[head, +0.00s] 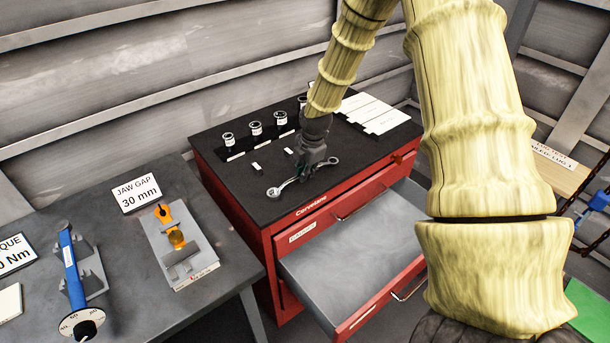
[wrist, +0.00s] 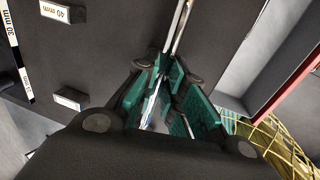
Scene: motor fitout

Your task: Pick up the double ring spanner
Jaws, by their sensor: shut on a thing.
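The double ring spanner (head: 288,184) is a silver bar with a ring at each end, at the front of the black top of the red tool cabinet. My gripper (head: 306,174) is shut on the middle of it, and a ring shows on either side. In the wrist view the spanner (wrist: 179,30) runs up from between the green finger pads of my gripper (wrist: 165,75). I cannot tell whether the spanner touches the cabinet top or is slightly above it.
The red tool cabinet (head: 240,205) has an open, empty drawer (head: 350,245) in front. Several sockets (head: 255,130) stand along its back, with white cards (head: 380,117) to the right. A grey bench (head: 120,270) on the left holds a blue torque tool (head: 70,265) and an orange-handled tool (head: 176,237).

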